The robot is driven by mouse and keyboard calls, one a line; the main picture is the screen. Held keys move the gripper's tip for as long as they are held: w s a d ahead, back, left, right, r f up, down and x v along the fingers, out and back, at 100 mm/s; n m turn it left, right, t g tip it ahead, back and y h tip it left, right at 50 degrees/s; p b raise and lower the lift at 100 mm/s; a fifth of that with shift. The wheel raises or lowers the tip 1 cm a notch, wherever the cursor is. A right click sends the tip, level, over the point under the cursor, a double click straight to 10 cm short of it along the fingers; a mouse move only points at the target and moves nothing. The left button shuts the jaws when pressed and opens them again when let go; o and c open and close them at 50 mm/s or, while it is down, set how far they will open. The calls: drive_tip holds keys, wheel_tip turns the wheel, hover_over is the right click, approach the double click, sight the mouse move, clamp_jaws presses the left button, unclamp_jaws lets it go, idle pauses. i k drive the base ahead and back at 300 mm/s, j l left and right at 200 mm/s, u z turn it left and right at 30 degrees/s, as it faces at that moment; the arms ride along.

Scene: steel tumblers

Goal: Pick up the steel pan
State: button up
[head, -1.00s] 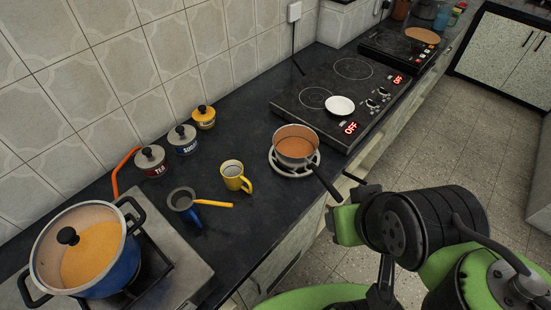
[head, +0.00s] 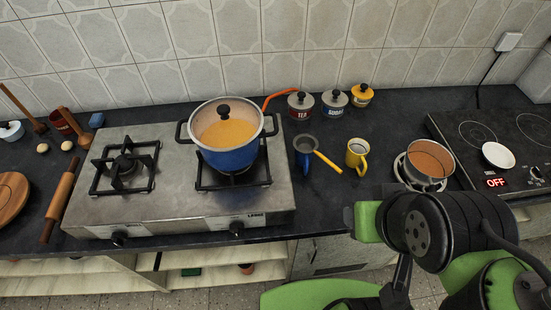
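The steel pan (head: 428,163) is a small saucepan with brownish-orange contents. It stands upright on a round pale stand (head: 399,172) on the dark counter, left of the black cooktop. Its dark handle points toward the front and is mostly hidden behind my arm. My black and green arm is folded at the lower right, in front of the counter. I cannot make out the fingers of my gripper in this view, and nothing is seen touching the pan.
A blue pot (head: 229,155) sits on the gas stove (head: 180,205). A white dish (head: 498,155) lies on the cooktop (head: 470,122). Lidded canisters (head: 301,106) stand behind.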

sight(426, 164)
drive_tip(key=u, duration=0.15)
drive_tip(key=z, duration=1.35)
drive_tip(key=i+l+u, duration=0.15)
drive_tip(key=i+l, duration=0.1)
drive_tip(key=l, duration=0.1)
